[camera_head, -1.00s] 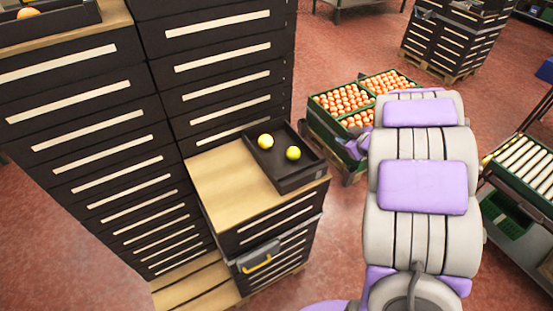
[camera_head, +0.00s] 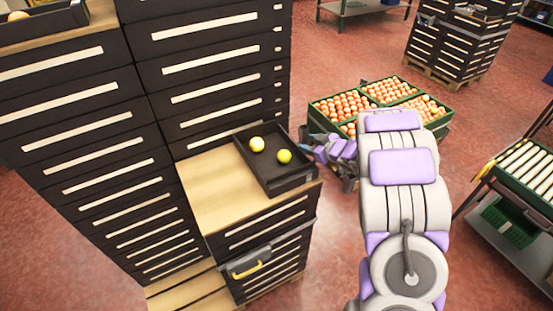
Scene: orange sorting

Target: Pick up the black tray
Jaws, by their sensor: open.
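The black tray (camera_head: 287,188) lies on the wooden top of a low dark drawer stack. My gripper (camera_head: 309,143) is open, just right of the tray's far right side. From this angle I cannot tell whether its fingers touch the tray wall or straddle it. My arm reaches in from the lower right.
Tall dark drawer stacks (camera_head: 214,69) stand behind and left of the tray. Green crates of oranges (camera_head: 393,92) sit beyond my gripper. A roller rack (camera_head: 519,163) stands at the right. Another dark tray (camera_head: 52,22) is at the top left. Red floor is open between.

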